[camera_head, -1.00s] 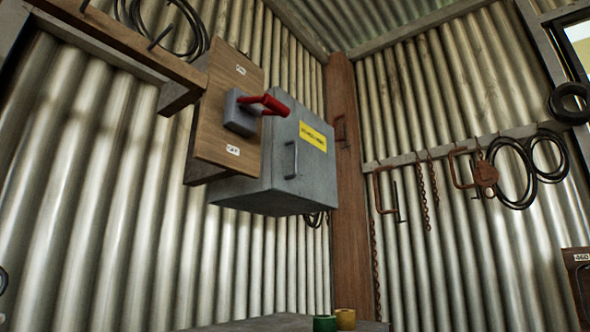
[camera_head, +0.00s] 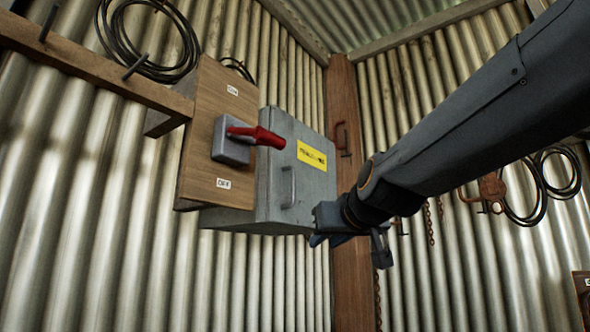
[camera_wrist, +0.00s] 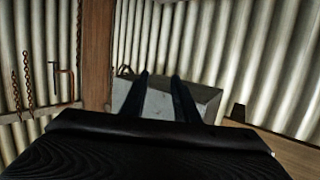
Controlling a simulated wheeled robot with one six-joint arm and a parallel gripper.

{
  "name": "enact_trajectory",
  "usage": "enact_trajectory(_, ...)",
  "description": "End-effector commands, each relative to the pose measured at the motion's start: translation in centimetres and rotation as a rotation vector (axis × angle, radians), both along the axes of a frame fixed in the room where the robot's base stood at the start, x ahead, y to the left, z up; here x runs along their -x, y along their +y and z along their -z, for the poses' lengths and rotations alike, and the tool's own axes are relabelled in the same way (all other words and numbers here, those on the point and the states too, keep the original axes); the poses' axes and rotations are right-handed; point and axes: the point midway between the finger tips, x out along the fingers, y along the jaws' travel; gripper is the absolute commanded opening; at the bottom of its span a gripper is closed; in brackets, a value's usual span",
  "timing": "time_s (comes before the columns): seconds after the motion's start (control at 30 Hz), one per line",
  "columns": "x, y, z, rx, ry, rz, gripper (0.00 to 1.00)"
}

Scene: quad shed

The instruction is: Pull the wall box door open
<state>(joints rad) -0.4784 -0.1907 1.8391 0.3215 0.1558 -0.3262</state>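The grey wall box (camera_head: 262,215) hangs on the corrugated wall, left of the wooden corner post. Its door (camera_head: 306,180) has a yellow label and looks shut. A grey upright bar handle (camera_head: 288,187) is on the door's left side. My gripper (camera_head: 350,245) is to the right of the handle, near the door's lower right corner, apart from the handle. In the wrist view my two fingers (camera_wrist: 160,78) stand apart with nothing between them, in front of the box (camera_wrist: 203,94). The handle cannot be made out there.
A wooden board (camera_head: 215,125) with a red-handled switch (camera_head: 255,136) sits close at the box's left, the handle jutting toward the door. The wooden post (camera_head: 352,285) stands behind my gripper. Coiled cables (camera_head: 150,40), chains and clamps hang on the walls.

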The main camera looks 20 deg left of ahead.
Motion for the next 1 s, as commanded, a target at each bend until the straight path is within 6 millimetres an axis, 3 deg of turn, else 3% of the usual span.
enact_trajectory(0.03, 1.1, 1.2, -4.3, -0.031, -0.055, -0.021, 0.28)
enact_trajectory(0.1, 2.3, 2.1, -8.3, -0.062, -0.115, -0.039, 0.28)
enact_trajectory(0.2, 3.4, 2.9, -12.0, -0.094, -0.167, -0.055, 0.28)
enact_trajectory(0.27, 3.8, 3.1, -13.2, -0.104, -0.186, -0.06, 0.28)
enact_trajectory(0.4, 3.3, 3.7, -14.0, -0.112, -0.199, -0.063, 0.28)
enact_trajectory(0.8, -1.3, 6.7, -13.9, -0.112, -0.196, -0.061, 0.28)
enact_trajectory(1.0, -2.3, 7.4, -13.9, -0.111, -0.197, -0.062, 0.28)
